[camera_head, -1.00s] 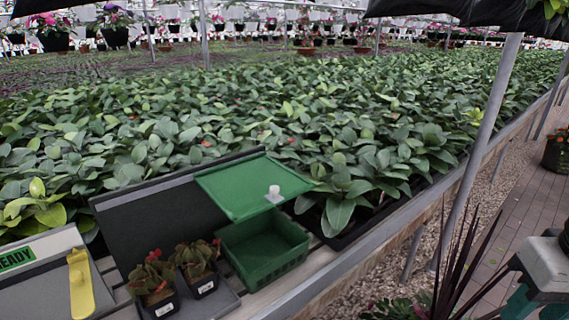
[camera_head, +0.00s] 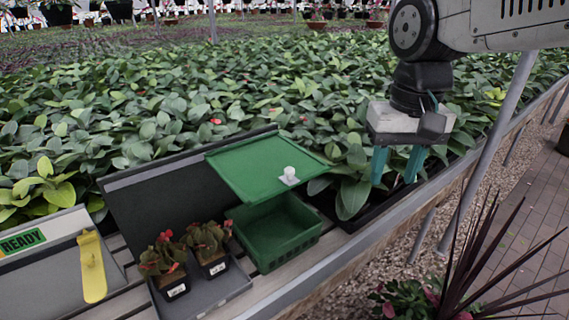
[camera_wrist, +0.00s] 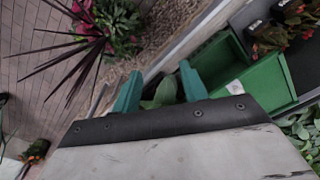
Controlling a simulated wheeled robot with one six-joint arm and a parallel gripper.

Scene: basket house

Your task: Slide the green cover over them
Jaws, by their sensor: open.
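The green cover (camera_head: 262,163) is a flat panel with a white knob (camera_head: 289,175), raised behind and partly above the open green basket (camera_head: 268,243). The basket looks empty. Two dark pots with red-tinged plants (camera_head: 164,264) (camera_head: 209,240) stand left of it on a grey tray. My gripper (camera_head: 394,180) hangs over the plants right of the cover, its teal fingers apart and empty. In the wrist view its fingers (camera_wrist: 160,80) are spread, left of the cover (camera_wrist: 265,82) and basket (camera_wrist: 212,62).
A dark upright panel (camera_head: 160,190) stands behind the tray (camera_head: 205,294). A yellow handle (camera_head: 92,268) and a green READY label (camera_head: 22,241) are at the left. A metal post (camera_head: 490,150) rises at the right, and leafy plants fill the bench behind.

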